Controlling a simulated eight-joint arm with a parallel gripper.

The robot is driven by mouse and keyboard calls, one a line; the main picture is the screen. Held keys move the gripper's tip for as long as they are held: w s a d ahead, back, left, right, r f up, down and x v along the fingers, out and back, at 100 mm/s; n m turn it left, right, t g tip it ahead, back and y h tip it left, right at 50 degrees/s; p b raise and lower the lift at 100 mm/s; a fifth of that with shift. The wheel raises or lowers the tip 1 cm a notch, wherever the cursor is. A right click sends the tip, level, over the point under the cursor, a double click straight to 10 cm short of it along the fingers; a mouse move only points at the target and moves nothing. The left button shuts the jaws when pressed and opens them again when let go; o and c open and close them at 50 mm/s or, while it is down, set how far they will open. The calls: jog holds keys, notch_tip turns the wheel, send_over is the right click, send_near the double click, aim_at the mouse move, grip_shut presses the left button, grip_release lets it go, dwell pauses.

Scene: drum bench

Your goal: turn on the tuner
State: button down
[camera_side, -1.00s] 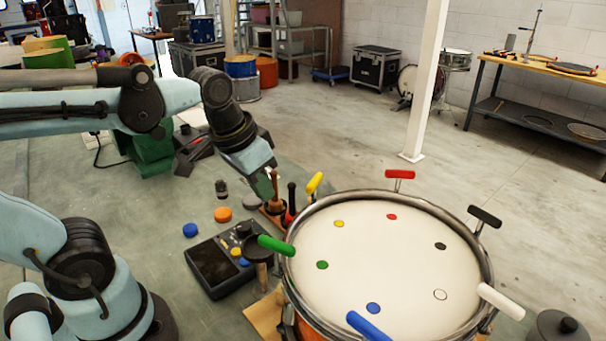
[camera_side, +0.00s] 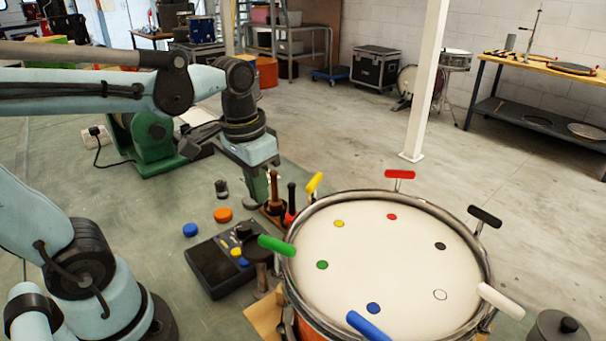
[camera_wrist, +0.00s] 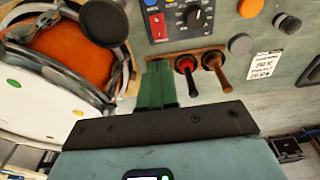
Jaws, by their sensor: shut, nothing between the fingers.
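The tuner (camera_side: 215,265) is a dark box with a screen on the bench, left of the drum. In the wrist view the visible part of the tuner (camera_wrist: 172,32) carries a red switch (camera_wrist: 157,26) and a black dial (camera_wrist: 193,15); its screen is out of that picture. My gripper (camera_side: 266,201) is shut and empty, pointing down beyond the tuner, by two upright handled tools. In the wrist view the green fingers of my gripper (camera_wrist: 158,68) lie below the red switch in the picture, beside the red tool. I cannot tell their exact height.
The red-and-black tool (camera_side: 290,202) and brown-handled tool (camera_side: 274,188) stand close to my fingers. The drum (camera_side: 390,260), with coloured handles, is to the right. A round black pad (camera_wrist: 103,22) overhangs near the tuner. Orange (camera_side: 222,215) and blue (camera_side: 190,230) pucks lie beyond the tuner.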

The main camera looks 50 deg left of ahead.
send_near(269, 233)
jog(key=d+f, duration=0.1)
jog(key=f, duration=0.1)
jog(key=d+f, duration=0.1)
jog(key=s+d+f, duration=0.1)
jog(key=f, duration=0.1)
jog(key=shift+d+f, duration=0.3)
jog(key=shift+f, duration=0.05)
dwell(0.3)
jog(key=shift+f, duration=0.15)
jog(key=shift+s+r, duration=0.25)
jog(key=shift+s, duration=0.5)
notch_tip(269, 233, up, 14)
jog(key=w, duration=0.1)
jog(key=shift+w, duration=0.35)
dwell(0.6)
